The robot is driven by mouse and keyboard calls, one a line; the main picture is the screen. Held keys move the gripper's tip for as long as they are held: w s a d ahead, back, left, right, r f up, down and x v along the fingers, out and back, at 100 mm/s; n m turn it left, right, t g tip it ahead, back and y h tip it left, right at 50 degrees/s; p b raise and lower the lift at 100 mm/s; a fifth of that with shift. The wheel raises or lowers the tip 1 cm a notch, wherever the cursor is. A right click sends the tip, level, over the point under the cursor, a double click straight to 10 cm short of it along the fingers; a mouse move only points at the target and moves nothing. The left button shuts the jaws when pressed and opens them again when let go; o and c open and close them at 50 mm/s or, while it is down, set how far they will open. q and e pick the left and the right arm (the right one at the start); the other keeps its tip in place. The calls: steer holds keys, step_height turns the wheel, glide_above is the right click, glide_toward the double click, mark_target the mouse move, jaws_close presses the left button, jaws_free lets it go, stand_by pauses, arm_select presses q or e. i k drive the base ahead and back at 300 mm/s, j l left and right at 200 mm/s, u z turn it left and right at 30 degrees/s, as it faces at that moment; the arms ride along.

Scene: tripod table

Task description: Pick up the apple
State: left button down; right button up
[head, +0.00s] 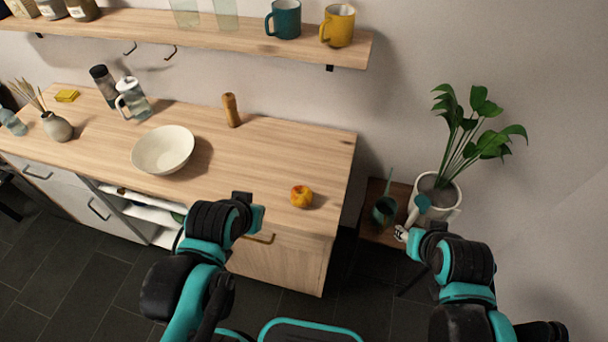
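A small yellow and red apple (301,196) rests on the wooden counter (270,160), near its right front corner. My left gripper (250,206) is at the counter's front edge, left of the apple and apart from it. Its fingers are too small and dark to tell open from shut. My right gripper (404,234) is to the right, past the counter's end, in front of the small side table. Its fingertips cannot be made out clearly.
A white bowl (163,149) and a wooden mill (231,110) stand on the counter, left of the apple. A glass pitcher (132,98) is farther left. A potted plant (437,196) and a dark green watering can (384,210) stand at right. The counter around the apple is clear.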

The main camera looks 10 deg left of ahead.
mark_target(301, 196)
steer(key=u, duration=1.5)
steer(key=z, duration=1.1)
steer(key=i+j, duration=0.1)
steer(key=j, duration=0.4)
steer(key=j+z, duration=0.1)
steer(key=j, duration=0.45)
steer(key=i+j, duration=0.1)
steer(key=j, duration=0.4)
